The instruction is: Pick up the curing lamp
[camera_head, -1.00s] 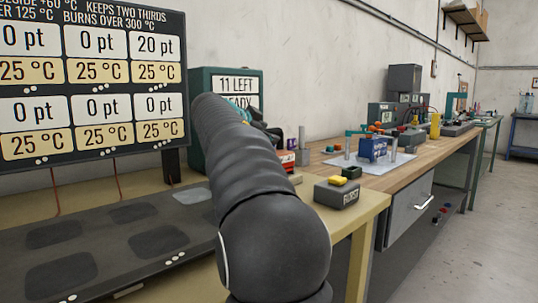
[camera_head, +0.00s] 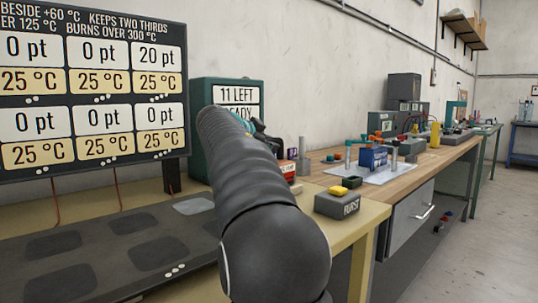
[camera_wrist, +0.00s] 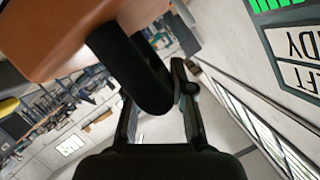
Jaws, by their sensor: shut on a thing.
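In the wrist view, an orange-brown body with a thick black curved handle, which I take as the curing lamp (camera_wrist: 62,38), fills the upper left. My gripper (camera_wrist: 156,92) has its two dark fingers on either side of the black handle and is shut on it. The lamp hangs tilted in this view, with the room behind it. In the head view, my black arm hides most of the gripper and the held thing. Only a small teal and dark part shows beside the arm's far end.
A teal box (camera_head: 255,88) with a sign stands behind my arm. A display board (camera_head: 90,95) and a dark plate (camera_head: 110,235) with grey patches are at left. A grey box with a yellow button (camera_head: 337,204) sits at the front corner. A wooden bench (camera_head: 440,158) runs right.

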